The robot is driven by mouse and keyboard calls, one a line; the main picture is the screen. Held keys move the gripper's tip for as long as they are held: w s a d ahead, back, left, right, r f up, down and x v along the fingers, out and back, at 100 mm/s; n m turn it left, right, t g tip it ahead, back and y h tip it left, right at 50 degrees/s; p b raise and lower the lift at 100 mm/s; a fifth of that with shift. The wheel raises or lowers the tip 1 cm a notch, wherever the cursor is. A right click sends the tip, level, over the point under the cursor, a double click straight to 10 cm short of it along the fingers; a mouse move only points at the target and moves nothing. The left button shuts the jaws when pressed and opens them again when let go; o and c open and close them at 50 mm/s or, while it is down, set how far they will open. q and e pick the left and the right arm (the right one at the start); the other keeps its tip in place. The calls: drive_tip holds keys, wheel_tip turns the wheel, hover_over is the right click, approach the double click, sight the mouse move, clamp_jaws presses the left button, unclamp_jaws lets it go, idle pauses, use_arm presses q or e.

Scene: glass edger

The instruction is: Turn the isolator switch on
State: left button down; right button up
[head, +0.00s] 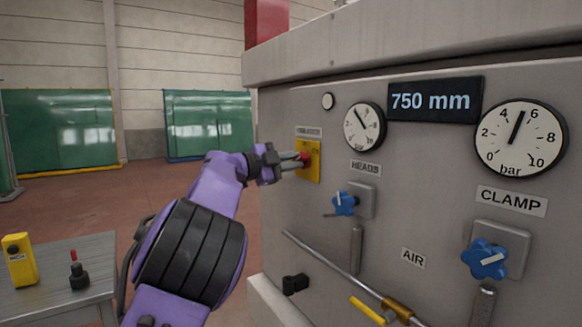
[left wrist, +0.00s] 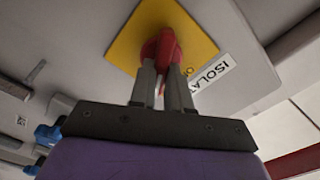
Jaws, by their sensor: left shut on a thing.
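The isolator switch is a red rotary handle (head: 306,157) on a yellow plate (head: 314,173), at the left end of the grey machine panel. A label above the plate is too small to read fully in the head view; part of "ISOLATOR" shows in the left wrist view. My left gripper (head: 297,160) reaches the switch from the left. In the left wrist view the red handle (left wrist: 168,45) stands between the two grey fingers, and my left gripper (left wrist: 162,80) is shut on it. The fingers hide part of the handle and the plate's markings. My right gripper is not in view.
The panel carries two gauges (head: 520,139), a 750 mm display (head: 434,101), and blue knobs (head: 484,259). A pipe with a yellow lever (head: 367,310) runs below. A grey table (head: 60,262) at left holds a yellow box (head: 19,259) and a small black-and-red item (head: 78,271).

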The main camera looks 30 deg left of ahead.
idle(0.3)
use_arm(q)
drive_tip(key=c, duration=1.1)
unclamp_jaws()
drive_tip(key=b+v, duration=0.4)
drive_tip(key=v, duration=0.6)
drive_tip(key=shift+s+a, duration=0.1)
drive_tip(key=shift+s, duration=0.2)
